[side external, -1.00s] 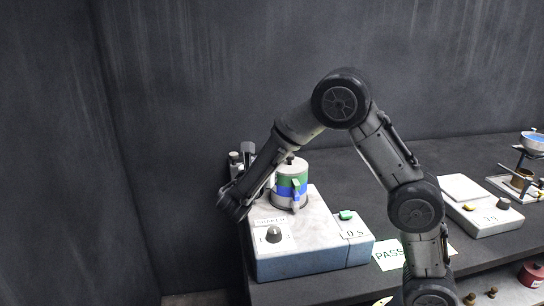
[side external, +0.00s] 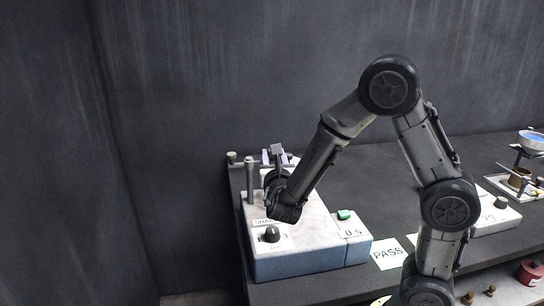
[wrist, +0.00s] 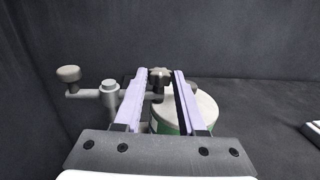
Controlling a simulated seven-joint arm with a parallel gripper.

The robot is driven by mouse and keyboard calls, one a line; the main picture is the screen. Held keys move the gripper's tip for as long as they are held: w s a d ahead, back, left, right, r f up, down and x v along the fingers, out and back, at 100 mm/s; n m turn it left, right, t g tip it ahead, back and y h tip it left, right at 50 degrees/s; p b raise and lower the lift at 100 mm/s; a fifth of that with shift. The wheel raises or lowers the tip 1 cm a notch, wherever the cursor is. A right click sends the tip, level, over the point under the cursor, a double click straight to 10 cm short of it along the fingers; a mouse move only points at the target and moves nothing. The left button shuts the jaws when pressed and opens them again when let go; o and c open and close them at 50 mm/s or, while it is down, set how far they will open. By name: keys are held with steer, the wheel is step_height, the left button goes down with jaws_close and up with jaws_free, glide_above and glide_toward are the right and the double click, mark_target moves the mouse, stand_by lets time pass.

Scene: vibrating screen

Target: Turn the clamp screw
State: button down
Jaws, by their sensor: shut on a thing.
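The clamp screw (wrist: 157,76) has a dark star-shaped knob and stands between my fingertips in the wrist view. My gripper (wrist: 159,72) is shut on this knob; its two pale lavender fingers lie on either side. The fingers also show in the side view (side external: 277,156), above the shaker. The clamp's grey post and arm (wrist: 108,96) stand to the left. A sieve pot (wrist: 204,106) with a pale top and green side sits under the right finger. My wrist and forearm hide most of the pot in the side view.
The shaker base (side external: 300,262) has a dark dial (side external: 271,233) at its front and a green button (side external: 344,214) on the right. A PASS card (side external: 388,252) lies beside it. A scale (side external: 497,215) stands farther right. The dark wall is behind.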

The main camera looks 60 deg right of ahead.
steer(key=shift+s+d+n+t+y, duration=0.1)
steer(key=shift+d+n+t+y, duration=0.05)
steer(key=shift+n+t+y, duration=0.55)
steer(key=shift+t, duration=0.3)
steer(key=c, duration=0.5)
jaws_free()
steer(key=v, duration=1.4)
steer(key=shift+d+r, duration=0.15)
